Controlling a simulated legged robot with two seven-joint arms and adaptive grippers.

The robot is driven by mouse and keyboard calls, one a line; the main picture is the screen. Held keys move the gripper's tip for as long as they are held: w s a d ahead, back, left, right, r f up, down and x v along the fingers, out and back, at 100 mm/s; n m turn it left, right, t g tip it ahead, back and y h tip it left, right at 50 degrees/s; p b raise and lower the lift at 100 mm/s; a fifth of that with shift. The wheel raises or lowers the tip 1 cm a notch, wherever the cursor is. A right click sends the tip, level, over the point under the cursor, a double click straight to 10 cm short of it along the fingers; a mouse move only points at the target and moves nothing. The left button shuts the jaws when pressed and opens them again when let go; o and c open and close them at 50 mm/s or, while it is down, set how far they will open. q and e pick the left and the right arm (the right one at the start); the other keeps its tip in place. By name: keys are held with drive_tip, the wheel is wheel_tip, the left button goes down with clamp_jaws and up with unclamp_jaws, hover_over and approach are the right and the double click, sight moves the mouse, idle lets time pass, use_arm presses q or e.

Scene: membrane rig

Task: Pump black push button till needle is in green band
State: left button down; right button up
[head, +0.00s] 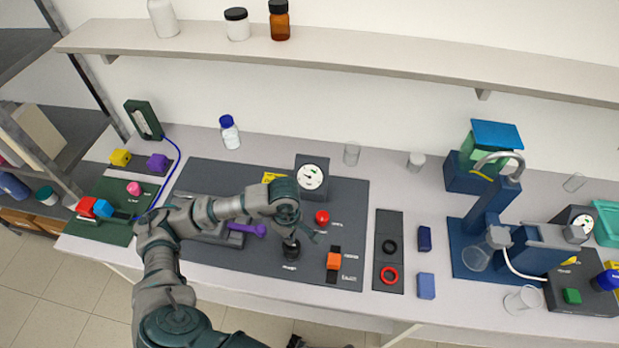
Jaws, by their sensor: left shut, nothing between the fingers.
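The black push button (291,252) stands on the dark grey rig panel (215,172), near its front edge. My left gripper (290,241) is shut and empty, pointing down right over the button. Its fingertips appear at the button's top; I cannot tell whether they touch it or how far it is pressed. The round white gauge (311,177) sits in a dark housing at the back of the panel. Its dial faces me, but the needle and the green band are too small to read surely.
A red knob (322,217), an orange switch (333,261) and a purple lever (248,229) are close around my gripper. A plate with black and red rings (389,276) lies to the right. Clear glassware and a blue stand (485,215) are further right.

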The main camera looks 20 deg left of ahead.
use_arm(q)
drive_tip(key=shift+d, duration=0.2)
drive_tip(key=shift+a, duration=0.15)
use_arm(e)
drive_tip(key=shift+d, duration=0.85)
use_arm(q)
drive_tip(key=shift+a, duration=0.2)
use_arm(e)
drive_tip(key=shift+a, duration=0.15)
use_arm(q)
drive_tip(key=shift+d+f+b, duration=0.25)
drive_tip(key=shift+f+b, duration=0.55)
drive_tip(key=shift+b, duration=0.05)
drive_tip(key=shift+a+f+b, duration=0.1)
drive_tip(key=shift+f+b, duration=1.3)
drive_tip(key=shift+b, duration=0.15)
drive_tip(key=shift+a+r+p, duration=0.2)
drive_tip(key=shift+r+p, duration=0.85)
drive_tip(key=shift+r, duration=1.15)
use_arm(e)
drive_tip(key=f, duration=0.2)
drive_tip(key=shift+s+a+f, duration=0.15)
drive_tip(key=shift+a+f, duration=0.05)
drive_tip(key=shift+f, duration=0.2)
